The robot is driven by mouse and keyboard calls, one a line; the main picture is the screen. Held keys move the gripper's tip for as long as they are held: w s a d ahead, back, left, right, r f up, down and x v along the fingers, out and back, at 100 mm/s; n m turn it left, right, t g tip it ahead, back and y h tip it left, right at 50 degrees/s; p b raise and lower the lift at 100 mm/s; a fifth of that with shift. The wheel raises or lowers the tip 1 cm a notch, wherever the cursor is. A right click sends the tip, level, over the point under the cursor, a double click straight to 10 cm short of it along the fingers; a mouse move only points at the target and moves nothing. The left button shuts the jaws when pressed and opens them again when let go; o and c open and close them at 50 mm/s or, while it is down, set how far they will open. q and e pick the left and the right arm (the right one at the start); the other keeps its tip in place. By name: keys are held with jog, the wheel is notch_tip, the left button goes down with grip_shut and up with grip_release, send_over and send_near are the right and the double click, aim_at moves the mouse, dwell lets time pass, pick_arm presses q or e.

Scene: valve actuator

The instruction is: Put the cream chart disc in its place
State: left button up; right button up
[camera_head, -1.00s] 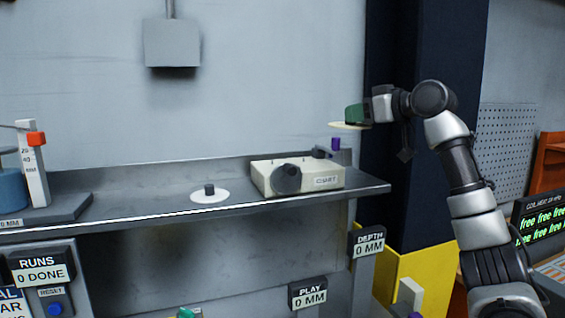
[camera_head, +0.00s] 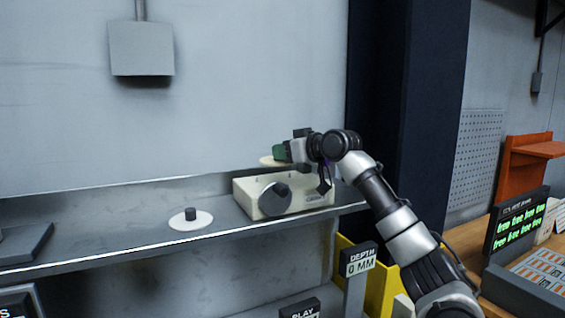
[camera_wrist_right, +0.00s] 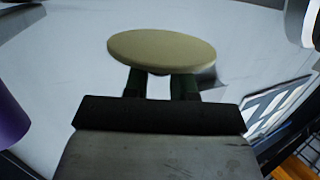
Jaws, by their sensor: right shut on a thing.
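The cream disc (camera_wrist_right: 162,49) is held between the dark fingers of my right gripper (camera_wrist_right: 162,85) in the right wrist view. In the head view my right gripper (camera_head: 280,152) holds the cream disc (camera_head: 268,161) above the back of the cream box (camera_head: 310,197). The box sits on the grey shelf and has a dark round knob on its front. Most of the disc is hidden behind the gripper in the head view. My left gripper is not in view.
A white disc with a black knob (camera_head: 191,219) lies on the grey shelf (camera_head: 120,236), left of the box. A grey wall box (camera_head: 141,48) hangs above. A dark pillar (camera_head: 405,90) stands right of the shelf.

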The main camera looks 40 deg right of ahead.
aim_at(284, 163)
jog(key=shift+w+f, duration=0.15)
jog(key=shift+w, duration=0.1)
jog(key=shift+f, duration=0.35)
jog(key=shift+s+f, duration=0.2)
jog(key=shift+f, duration=0.9)
jog(key=shift+f+p, duration=0.3)
jog(key=shift+f, duration=0.05)
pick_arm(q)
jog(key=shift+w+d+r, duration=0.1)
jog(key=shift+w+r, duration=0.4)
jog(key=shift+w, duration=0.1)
pick_arm(e)
jog(key=shift+w+f, duration=0.1)
jog(key=shift+f, duration=0.1)
jog(key=shift+f+b, duration=0.4)
jog(key=shift+f, duration=0.2)
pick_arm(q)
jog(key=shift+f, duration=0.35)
pick_arm(e)
jog(key=o, duration=0.9)
jog(key=shift+d+f, duration=0.1)
